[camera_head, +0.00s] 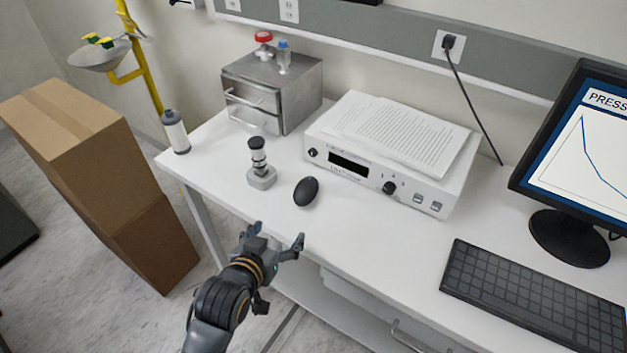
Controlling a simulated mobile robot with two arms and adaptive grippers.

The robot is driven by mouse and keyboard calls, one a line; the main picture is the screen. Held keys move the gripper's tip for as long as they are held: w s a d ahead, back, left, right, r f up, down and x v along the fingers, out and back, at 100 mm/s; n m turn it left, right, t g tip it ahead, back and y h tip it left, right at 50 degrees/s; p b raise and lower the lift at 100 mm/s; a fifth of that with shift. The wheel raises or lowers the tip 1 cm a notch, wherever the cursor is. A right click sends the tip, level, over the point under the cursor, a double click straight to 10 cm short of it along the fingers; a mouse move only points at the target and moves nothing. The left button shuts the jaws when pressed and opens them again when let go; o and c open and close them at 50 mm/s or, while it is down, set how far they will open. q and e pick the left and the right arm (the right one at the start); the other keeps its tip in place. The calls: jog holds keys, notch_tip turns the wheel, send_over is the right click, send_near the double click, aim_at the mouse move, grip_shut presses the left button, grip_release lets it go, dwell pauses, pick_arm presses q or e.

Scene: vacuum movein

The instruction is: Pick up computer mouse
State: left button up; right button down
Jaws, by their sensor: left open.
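The computer mouse (306,191) is a small black oval lying on the white desk, in front of the white instrument and right of a small grey device. My left gripper (276,240) is at the desk's front edge, below and slightly left of the mouse in the picture. Its fingers are spread open with nothing between them, and it is apart from the mouse. My right gripper does not show.
The small grey device with a black top (260,175) stands close left of the mouse. The white instrument (388,165) with papers is behind it. A keyboard (535,298) and monitor (590,150) are at right. Bare desk (375,235) lies between mouse and keyboard. Cardboard boxes (110,170) stand left.

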aim_at(302, 196)
pick_arm(q)
jog(key=shift+t, duration=0.4)
jog(key=w+d, duration=0.1)
jog(key=w, duration=0.1)
jog(key=w+d, duration=0.1)
jog(key=w, duration=0.2)
jog(key=w+d+p, duration=0.1)
jog(key=w, duration=0.1)
jog(key=shift+w+d+r, duration=0.1)
jog(key=shift+w+d, duration=0.1)
jog(key=shift+d, duration=0.1)
jog(key=shift+w+d, duration=0.15)
jog(key=shift+w, duration=0.25)
jog(key=shift+w+d, duration=0.15)
jog(key=shift+w, duration=0.05)
jog(key=shift+p+x, duration=0.8)
jog(key=shift+x, duration=1.55)
jog(key=shift+s+d, duration=0.1)
jog(key=shift+s, duration=0.05)
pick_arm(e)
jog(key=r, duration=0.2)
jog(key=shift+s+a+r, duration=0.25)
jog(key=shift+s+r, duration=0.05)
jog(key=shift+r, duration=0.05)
pick_arm(q)
jog(key=shift+c, duration=0.5)
jog(key=c, duration=1.2)
